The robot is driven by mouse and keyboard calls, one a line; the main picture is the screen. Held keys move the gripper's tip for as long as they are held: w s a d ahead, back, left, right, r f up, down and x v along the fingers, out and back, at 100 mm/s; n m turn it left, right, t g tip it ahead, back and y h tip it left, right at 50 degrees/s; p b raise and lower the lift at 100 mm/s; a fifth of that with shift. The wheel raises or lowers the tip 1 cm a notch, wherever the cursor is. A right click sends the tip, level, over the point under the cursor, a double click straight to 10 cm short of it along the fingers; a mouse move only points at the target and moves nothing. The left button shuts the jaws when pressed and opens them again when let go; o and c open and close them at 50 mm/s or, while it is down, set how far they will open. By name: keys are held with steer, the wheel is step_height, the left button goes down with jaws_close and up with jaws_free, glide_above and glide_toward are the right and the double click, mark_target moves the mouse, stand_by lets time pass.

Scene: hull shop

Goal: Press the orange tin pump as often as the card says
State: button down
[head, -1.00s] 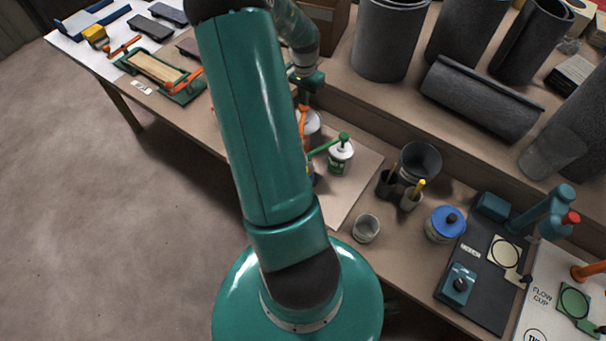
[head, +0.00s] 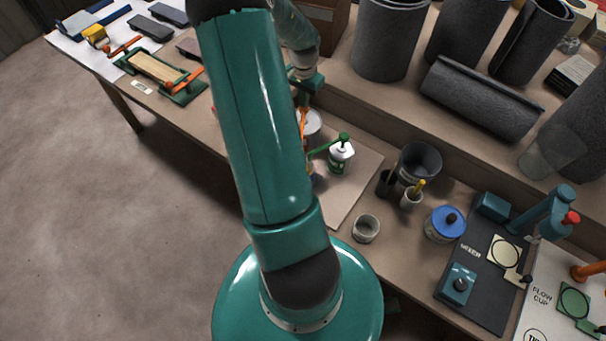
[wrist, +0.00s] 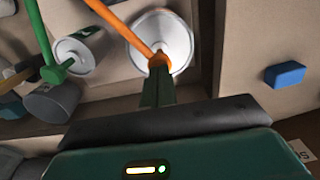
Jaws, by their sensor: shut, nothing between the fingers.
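The orange pump (wrist: 128,27) stands on a pale metal tin (wrist: 178,38) in the wrist view. Its long spout runs up to the left from a round head. In the head view the orange pump (head: 303,121) is partly hidden behind my arm. My gripper (wrist: 158,82) is shut and empty, with its fingertips at the pump's head. I cannot tell whether they touch it. A white card (wrist: 301,150) with a dark mark is partly visible at the lower right of the wrist view. I cannot read a number on it.
A white tin with a green pump (head: 341,152) stands close to the right of the orange one. Dark cups (head: 420,161) and a blue-lidded pot (head: 445,224) stand further right. A blue block (wrist: 285,74) lies right of the tin. A raised shelf with grey rolls (head: 482,98) runs behind.

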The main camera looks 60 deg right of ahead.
steer(key=shift+f, duration=1)
steer(key=shift+r, duration=1.5)
steer(key=shift+f, duration=0.15)
steer(key=shift+f, duration=1.35)
steer(key=shift+r, duration=1.5)
steer(key=shift+f, duration=0.15)
